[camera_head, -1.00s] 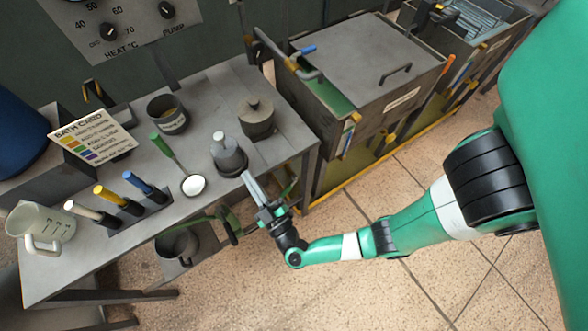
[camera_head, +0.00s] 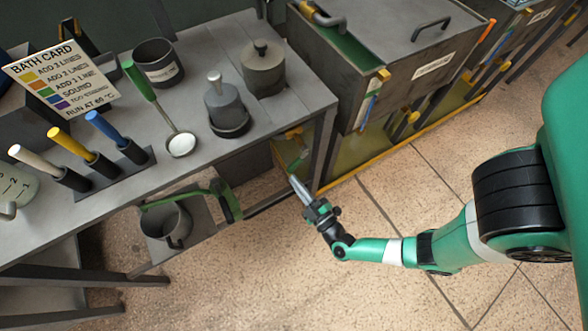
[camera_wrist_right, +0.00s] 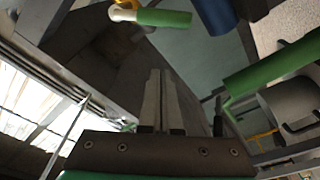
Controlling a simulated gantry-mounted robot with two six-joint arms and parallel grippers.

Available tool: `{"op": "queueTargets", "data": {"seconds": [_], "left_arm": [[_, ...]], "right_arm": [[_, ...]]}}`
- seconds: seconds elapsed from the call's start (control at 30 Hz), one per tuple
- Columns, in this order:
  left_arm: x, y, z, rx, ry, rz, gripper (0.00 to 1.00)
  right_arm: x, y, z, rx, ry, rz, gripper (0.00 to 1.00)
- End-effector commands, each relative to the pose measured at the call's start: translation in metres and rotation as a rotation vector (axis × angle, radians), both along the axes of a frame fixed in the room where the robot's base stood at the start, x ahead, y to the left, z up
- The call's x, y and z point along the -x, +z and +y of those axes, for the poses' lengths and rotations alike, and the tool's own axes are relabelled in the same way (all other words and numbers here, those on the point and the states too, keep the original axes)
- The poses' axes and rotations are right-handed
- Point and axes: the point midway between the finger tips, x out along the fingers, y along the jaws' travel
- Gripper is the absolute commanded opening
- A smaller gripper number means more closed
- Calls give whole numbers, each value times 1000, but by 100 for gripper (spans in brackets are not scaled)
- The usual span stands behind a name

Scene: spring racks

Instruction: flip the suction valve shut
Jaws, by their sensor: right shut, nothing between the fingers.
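My right gripper (camera_head: 295,181) is shut and empty, below the bench's right front corner. In the right wrist view its two fingers (camera_wrist_right: 161,85) lie side by side. A green-handled fitting with a yellow and white end (camera_wrist_right: 122,12) shows at the top of that view, apart from the fingertips. In the head view, a small yellow-orange fitting (camera_head: 294,131) sits beyond the fingertips beside the bench leg. I cannot tell for certain which fitting is the suction valve, or its lever's position. My left gripper is out of view.
The grey bench (camera_head: 215,165) carries a ladle (camera_head: 181,143), weights and coloured-handled tools. A pot (camera_head: 167,222) and a green bar (camera_head: 226,200) are below its front edge. A lidded tank (camera_head: 400,45) stands right of it. The tiled floor (camera_head: 400,190) is clear.

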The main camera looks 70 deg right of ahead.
Motion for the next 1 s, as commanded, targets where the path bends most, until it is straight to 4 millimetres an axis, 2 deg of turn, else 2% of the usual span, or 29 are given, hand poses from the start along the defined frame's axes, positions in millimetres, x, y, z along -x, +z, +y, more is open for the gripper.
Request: {"op": "queueTargets", "data": {"seconds": [0.3, 0.37, 0.5, 1.0], "left_arm": [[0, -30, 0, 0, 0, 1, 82], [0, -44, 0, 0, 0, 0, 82], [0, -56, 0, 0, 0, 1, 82], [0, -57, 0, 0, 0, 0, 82]], "right_arm": [[-53, 3, -42, 2, -6, -3, 0], [-41, -13, -45, 2, -6, 3, 0], [-31, -21, -52, 3, -4, 1, 0], [-27, -21, -53, 2, 1, 1, 0]]}}
